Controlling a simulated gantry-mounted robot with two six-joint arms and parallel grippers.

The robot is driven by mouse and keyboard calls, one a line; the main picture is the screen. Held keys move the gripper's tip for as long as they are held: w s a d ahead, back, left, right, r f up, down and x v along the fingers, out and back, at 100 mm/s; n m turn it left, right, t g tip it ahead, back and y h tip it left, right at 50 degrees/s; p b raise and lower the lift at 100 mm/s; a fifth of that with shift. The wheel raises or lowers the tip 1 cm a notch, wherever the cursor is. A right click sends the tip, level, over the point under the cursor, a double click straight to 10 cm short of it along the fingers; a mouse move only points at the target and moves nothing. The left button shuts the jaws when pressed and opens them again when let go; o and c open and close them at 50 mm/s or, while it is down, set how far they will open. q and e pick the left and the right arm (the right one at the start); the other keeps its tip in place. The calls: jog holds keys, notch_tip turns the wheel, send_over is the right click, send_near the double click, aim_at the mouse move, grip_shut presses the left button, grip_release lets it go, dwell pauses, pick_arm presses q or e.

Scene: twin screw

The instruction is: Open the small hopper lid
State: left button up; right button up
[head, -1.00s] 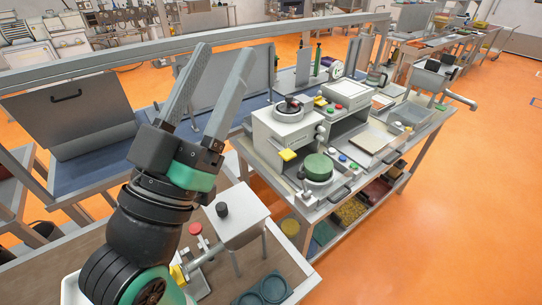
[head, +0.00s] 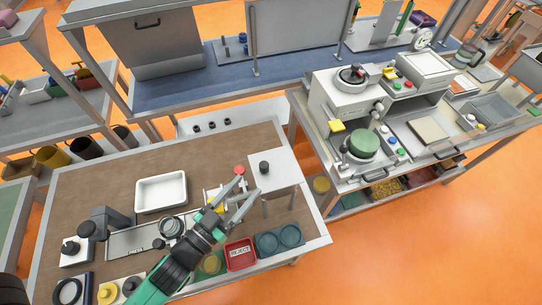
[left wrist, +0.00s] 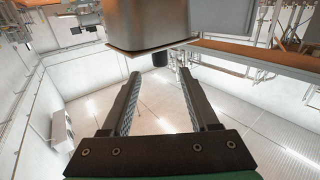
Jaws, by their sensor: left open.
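The small hopper (head: 282,182) is a pale box on thin legs at the right end of the brown-topped table. Its flat lid (head: 277,160) lies closed and carries a black knob (head: 264,167). My left gripper (head: 249,186) is open and empty, its fingertips just left of the hopper and near the knob in the picture; I cannot tell whether they touch it. In the left wrist view the open fingers (left wrist: 160,76) have nothing between them, and a grey box-like body (left wrist: 148,30) hangs close beyond them. My right gripper is not in view.
A red knob (head: 239,171) stands beside the left fingers. A red reject tray (head: 240,254) and a teal two-cup holder (head: 280,240) sit at the front edge. A white tray (head: 161,191) lies left. A machine bench (head: 345,100) stands right.

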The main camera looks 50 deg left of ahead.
aim_at(267, 163)
pick_arm(q)
jog(key=w, duration=0.3)
jog(key=w+a+p, duration=0.1)
jog(key=w, duration=0.3)
jog(key=w+a+p, duration=0.1)
jog(key=w, duration=0.2)
jog(key=shift+w, duration=0.75)
grip_shut()
dwell(0.4)
